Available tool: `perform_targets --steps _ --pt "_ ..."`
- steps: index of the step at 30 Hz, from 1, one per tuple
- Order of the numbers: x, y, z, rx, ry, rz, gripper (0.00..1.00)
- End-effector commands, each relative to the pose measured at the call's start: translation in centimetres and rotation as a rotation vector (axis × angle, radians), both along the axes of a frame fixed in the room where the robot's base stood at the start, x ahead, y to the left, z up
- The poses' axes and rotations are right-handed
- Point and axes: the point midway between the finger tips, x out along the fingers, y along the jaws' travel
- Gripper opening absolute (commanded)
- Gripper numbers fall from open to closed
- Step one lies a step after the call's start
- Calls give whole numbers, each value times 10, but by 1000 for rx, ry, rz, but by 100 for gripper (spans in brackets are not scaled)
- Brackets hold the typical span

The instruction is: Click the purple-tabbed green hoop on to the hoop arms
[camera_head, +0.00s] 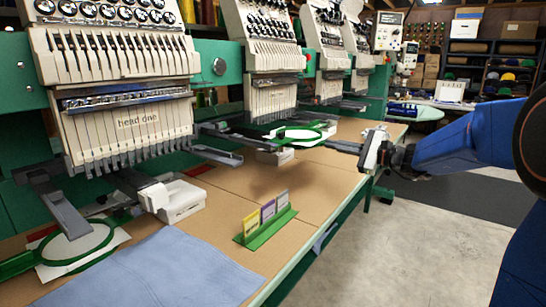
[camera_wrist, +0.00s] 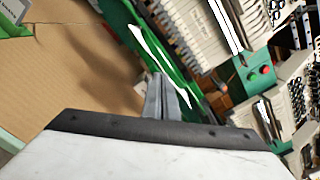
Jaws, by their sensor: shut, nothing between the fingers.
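My gripper (camera_head: 338,146) reaches in from the right, its shut, empty fingers pointing left above the table. A green hoop with white inside (camera_head: 300,134) sits beneath the second head, just left of my fingertips. In the wrist view my fingers (camera_wrist: 160,80) are together, and a green part with a white strip (camera_wrist: 160,50) lies just beyond them; I cannot tell whether they touch. Another green hoop (camera_head: 75,245) lies at the lower left over white cloth beneath head one. I cannot make out a purple tab on either hoop. The hoop arms are dark and hard to tell apart.
A green stand (camera_head: 268,230) holds grey, purple and yellow cards near the table's front edge. Blue cloth (camera_head: 165,272) covers the front left. White boxes (camera_head: 178,200) sit under the heads. The brown tabletop (camera_head: 325,170) between the stand and my gripper is clear.

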Motion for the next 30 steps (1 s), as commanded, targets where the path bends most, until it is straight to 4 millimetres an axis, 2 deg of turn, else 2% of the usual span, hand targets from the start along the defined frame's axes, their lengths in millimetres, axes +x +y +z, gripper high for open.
perform_targets --steps 30 --pt "24 33 0 0 0 1 0"
